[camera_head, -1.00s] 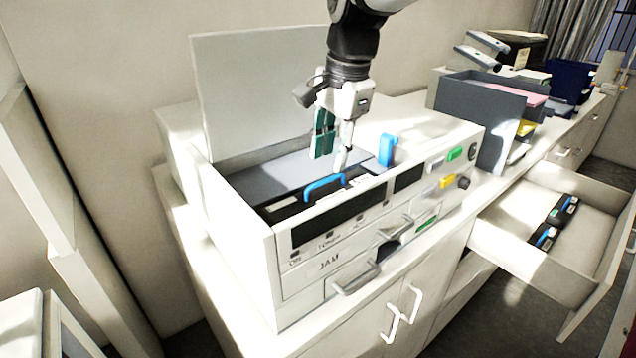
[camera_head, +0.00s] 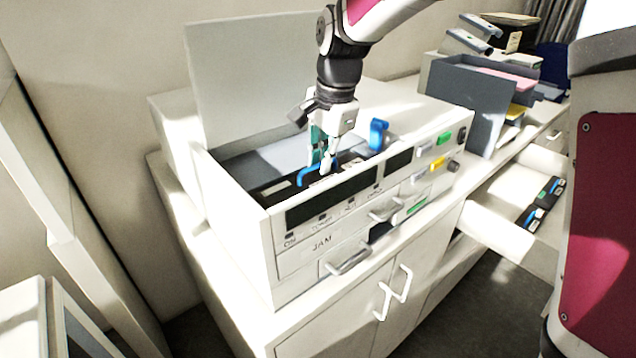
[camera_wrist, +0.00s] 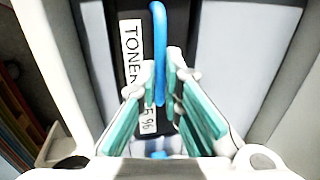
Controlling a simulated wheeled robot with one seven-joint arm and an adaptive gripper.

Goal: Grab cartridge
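A dark toner cartridge (camera_head: 272,190) sits in the open top bay of the white printer (camera_head: 240,215). Its blue loop handle (camera_head: 308,174) stands up from it. My gripper (camera_head: 322,164) points down into the bay at the handle. In the wrist view the teal-padded fingers of my gripper (camera_wrist: 162,85) are open on either side of the blue handle (camera_wrist: 159,45). I cannot tell whether a fingertip touches it.
The raised printer lid (camera_head: 255,80) stands behind the bay. A blue lever (camera_head: 377,134) is on the right of the bay. An open drawer (camera_head: 500,215) at the right holds dark cartridges (camera_head: 541,203). Grey trays (camera_head: 465,105) stand beyond the printer.

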